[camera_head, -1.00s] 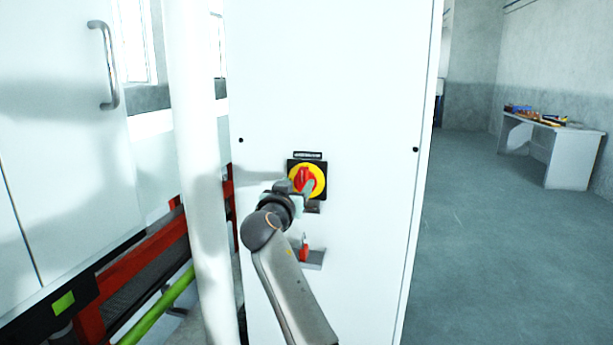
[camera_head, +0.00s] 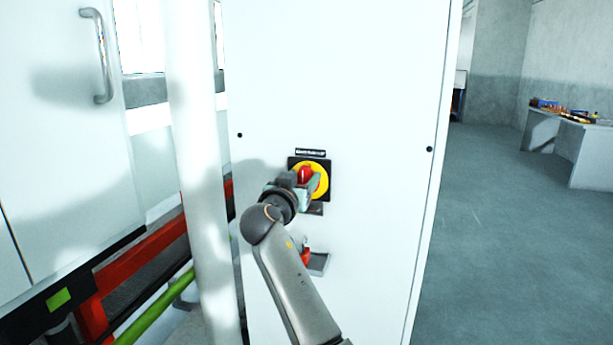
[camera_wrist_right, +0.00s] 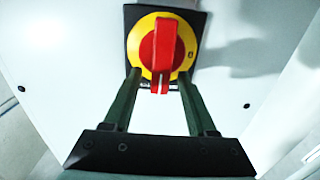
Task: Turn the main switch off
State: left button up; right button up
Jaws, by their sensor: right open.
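The main switch is a red rotary handle on a yellow disc (camera_head: 321,181) with a black square plate, set on the front of a white cabinet (camera_head: 340,70). In the right wrist view the red handle (camera_wrist_right: 163,52) stands upright, its lower end tilted toward me. My right gripper (camera_head: 308,186) is open in front of the switch. Its two dark green fingers (camera_wrist_right: 160,82) stand on either side of the handle's lower end, with gaps at both sides. In the head view my gripper covers the left part of the switch. My left gripper is not in view.
Below the switch, a small grey bracket with a red part (camera_head: 317,263) sticks out of the cabinet. A white post (camera_head: 197,150) and red rails (camera_head: 140,268) stand to the left. A table with small objects (camera_head: 570,125) stands far right; the floor there is clear.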

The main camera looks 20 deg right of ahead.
jog(key=shift+c, duration=0.3)
grip_shut()
dwell(0.4)
